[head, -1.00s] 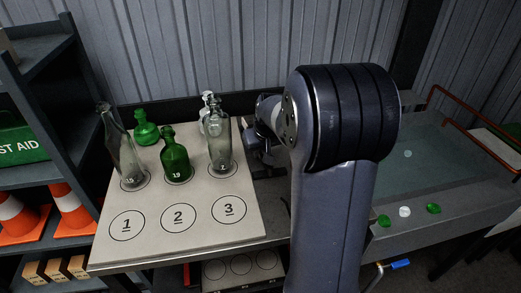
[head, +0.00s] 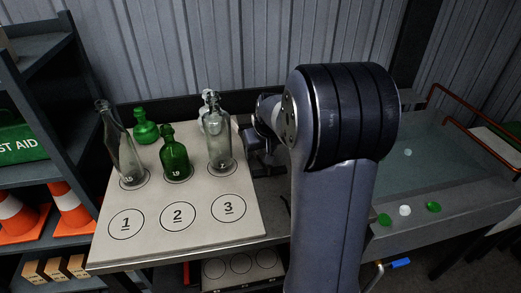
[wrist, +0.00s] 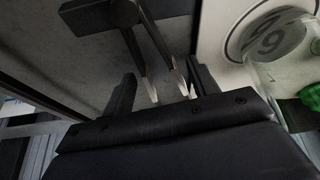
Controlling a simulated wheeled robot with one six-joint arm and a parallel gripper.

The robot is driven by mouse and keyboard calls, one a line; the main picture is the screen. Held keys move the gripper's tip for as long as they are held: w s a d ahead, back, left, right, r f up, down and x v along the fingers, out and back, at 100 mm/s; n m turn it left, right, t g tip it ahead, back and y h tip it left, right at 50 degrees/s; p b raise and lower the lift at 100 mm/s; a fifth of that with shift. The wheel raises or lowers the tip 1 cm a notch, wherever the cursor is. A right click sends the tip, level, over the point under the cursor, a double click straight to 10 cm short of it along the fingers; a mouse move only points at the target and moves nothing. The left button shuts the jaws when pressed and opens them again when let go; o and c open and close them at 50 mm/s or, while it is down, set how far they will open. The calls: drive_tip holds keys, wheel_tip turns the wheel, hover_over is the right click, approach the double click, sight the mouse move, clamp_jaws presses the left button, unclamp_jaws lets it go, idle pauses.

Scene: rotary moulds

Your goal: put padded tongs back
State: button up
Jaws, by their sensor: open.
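In the wrist view, what look like the padded tongs (wrist: 153,38) have a dark top end and two thin dark arms with pale tips. The arms reach down between the fingers of my gripper (wrist: 162,68). My gripper is open, with one finger on each side of the tong arms and gaps visible. I cannot tell whether the tongs rest on the surface or hang. In the head view my gripper (head: 264,160) is just right of the pale numbered board, partly hidden by my arm. The tongs cannot be made out there.
Several green and clear bottles stand on the pale board (head: 190,241), including a clear bottle (head: 219,150) near my gripper. Its front circles 1, 2 and 3 are empty. A water basin (head: 450,165) is at right. A shelf (head: 40,178) with orange cones is at left.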

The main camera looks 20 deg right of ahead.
drive_tip(key=shift+a, duration=0.1)
drive_tip(key=v, duration=1)
drive_tip(key=shift+s+r, duration=0.15)
drive_tip(key=shift+r, duration=0.25)
drive_tip(key=shift+f, duration=0.15)
drive_tip(key=x, duration=1)
drive_tip(key=shift+f, duration=0.15)
